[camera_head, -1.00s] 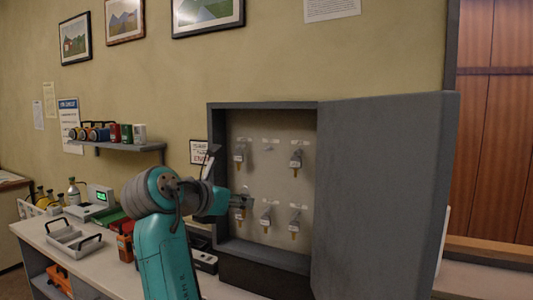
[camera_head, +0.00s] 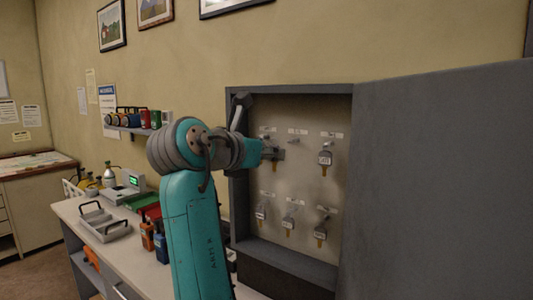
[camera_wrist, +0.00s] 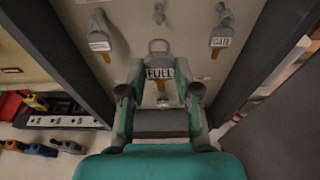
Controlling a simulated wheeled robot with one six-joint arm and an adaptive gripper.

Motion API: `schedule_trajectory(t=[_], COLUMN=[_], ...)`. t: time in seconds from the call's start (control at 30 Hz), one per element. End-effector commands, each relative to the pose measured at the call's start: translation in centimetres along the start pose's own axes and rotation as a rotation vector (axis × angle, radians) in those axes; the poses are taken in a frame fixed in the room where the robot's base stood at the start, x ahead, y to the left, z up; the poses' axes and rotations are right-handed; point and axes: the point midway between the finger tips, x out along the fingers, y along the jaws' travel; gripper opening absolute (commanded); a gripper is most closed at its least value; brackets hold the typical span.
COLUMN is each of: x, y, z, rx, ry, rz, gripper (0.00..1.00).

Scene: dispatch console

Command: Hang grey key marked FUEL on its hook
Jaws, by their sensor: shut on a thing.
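The grey key marked FUEL (camera_wrist: 160,73) is between my gripper's fingers in the wrist view, label facing me and ring upward. My gripper (camera_wrist: 160,88) is shut on it; it also shows in the head view (camera_head: 274,151), in front of the upper left of the open key cabinet (camera_head: 291,88). An empty hook (camera_wrist: 158,13) is above the key in the wrist view, apart from its ring; it also shows in the head view (camera_head: 293,142). In the head view the held key is hard to make out against my gripper.
A key marked GATE (camera_wrist: 221,40) hangs at upper right, another key (camera_wrist: 98,42) at upper left. Several keys hang in the lower row, including one at right (camera_head: 320,233). The open cabinet door (camera_head: 430,190) blocks the right side. A counter with a tray (camera_head: 104,222) stands left.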

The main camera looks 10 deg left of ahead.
Motion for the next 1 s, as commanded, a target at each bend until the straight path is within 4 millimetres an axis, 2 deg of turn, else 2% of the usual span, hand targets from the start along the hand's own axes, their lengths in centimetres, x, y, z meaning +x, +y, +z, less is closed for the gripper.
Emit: schedule_trajectory(t=[0.87,1.0], x=[3.8,3.8], y=[0.0,0.0], z=[-0.2,-0.2], rx=[0.000,0.001], ry=[0.000,0.000], rz=[-0.001,-0.001], gripper=[0.04,0.04])
